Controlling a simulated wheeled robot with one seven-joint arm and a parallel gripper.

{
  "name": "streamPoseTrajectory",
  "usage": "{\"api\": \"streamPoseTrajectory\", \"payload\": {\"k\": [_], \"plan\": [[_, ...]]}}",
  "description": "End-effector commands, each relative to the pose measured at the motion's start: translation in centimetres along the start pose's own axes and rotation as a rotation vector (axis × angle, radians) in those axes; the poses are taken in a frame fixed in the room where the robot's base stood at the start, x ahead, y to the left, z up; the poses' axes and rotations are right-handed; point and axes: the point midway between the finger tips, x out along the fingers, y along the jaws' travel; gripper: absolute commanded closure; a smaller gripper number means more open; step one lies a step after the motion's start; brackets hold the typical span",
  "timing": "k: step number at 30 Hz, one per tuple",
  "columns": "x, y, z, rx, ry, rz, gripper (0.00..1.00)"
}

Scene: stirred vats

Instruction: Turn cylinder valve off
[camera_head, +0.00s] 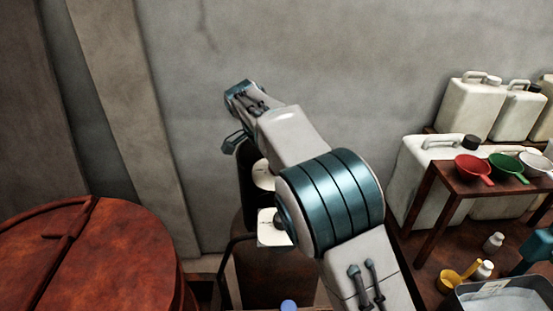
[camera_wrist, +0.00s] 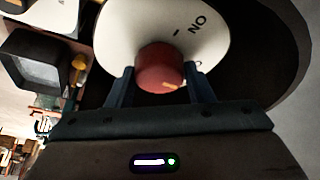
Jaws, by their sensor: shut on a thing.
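In the wrist view, the cylinder valve is a red round knob (camera_wrist: 160,68) with a pale mark on its front edge. It sits over a white dial plate (camera_wrist: 125,28) that reads "NO" beside a short dash. My gripper (camera_wrist: 160,85) has one dark finger on each side of the knob and is shut on it. In the head view, my arm hides the knob and most of the gripper. A dark cylinder (camera_head: 247,185) stands below my wrist, with a white round plate (camera_head: 263,174) partly showing at its top.
A rusty red vat lid (camera_head: 90,260) fills the lower left. A wooden table (camera_head: 470,180) with colored pans (camera_head: 508,166) stands at the right, near white jerrycans (camera_head: 470,105). A grey tub (camera_head: 505,298) is at the lower right. A bare wall is behind my arm.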

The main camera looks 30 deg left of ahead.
Motion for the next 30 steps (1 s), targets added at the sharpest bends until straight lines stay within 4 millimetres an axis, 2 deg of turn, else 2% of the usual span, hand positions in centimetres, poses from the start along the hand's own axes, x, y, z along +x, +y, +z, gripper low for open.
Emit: {"api": "streamPoseTrajectory", "payload": {"k": [8,9,11,22,26,30], "plan": [[-0.2,-0.1,0.1,0.001,0.0,-0.006,0.75],[-0.2,-0.1,0.1,0.001,0.0,-0.006,0.47],[-0.2,-0.1,0.1,0.001,0.0,-0.005,0.31],[-0.5,0.0,-0.1,0.002,0.0,-0.003,0.31],[-2.1,-0.1,0.1,0.0,0.001,-0.006,0.31],[-5.2,-0.2,0.1,0.0,0.001,-0.007,0.31]]}}
